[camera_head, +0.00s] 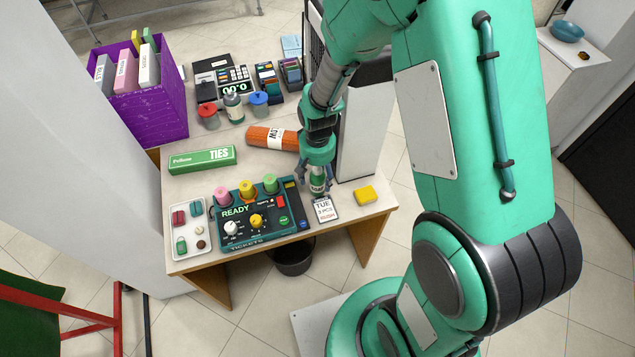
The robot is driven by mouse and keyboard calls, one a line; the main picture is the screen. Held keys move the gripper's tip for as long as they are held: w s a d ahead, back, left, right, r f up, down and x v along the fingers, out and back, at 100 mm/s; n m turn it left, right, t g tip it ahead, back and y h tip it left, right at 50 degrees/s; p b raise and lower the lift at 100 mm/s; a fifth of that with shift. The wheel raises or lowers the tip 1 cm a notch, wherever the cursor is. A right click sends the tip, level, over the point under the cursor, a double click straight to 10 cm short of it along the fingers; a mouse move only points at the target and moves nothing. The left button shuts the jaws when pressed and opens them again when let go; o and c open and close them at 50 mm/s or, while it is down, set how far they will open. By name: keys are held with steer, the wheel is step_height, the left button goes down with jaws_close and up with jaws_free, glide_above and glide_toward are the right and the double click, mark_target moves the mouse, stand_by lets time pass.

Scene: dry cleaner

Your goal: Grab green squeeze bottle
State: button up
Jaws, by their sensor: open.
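A small green bottle with a pale label (318,187) stands near the right front part of the counter (350,204). It appears to be the green squeeze bottle. My gripper (315,181) points down directly over it, with fingers around or beside its upper part. The fingers are open. The bottle's top is hidden by my gripper, and I cannot tell whether the fingers touch it.
A ticket card (324,208) lies just in front of the bottle. A yellow block (366,195) is to the right. The ticket console (258,218) is close on the left. An orange roll (272,138) lies behind, and a grey upright panel (360,135) stands behind right.

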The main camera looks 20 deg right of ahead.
steer(key=shift+f, duration=1.25)
steer(key=shift+c, duration=0.2)
steer(key=c, duration=1.4)
steer(key=shift+o, duration=0.2)
steer(key=shift+r, duration=0.1)
steer(key=shift+r, duration=0.85)
step_height(320, 180, up, 2)
steer(key=shift+s+r+p, duration=0.1)
steer(key=shift+p, duration=0.4)
steer(key=s+r+p, duration=0.1)
steer(key=s+p, duration=0.1)
steer(key=s, duration=1.3)
steer(key=shift+s+d, duration=0.4)
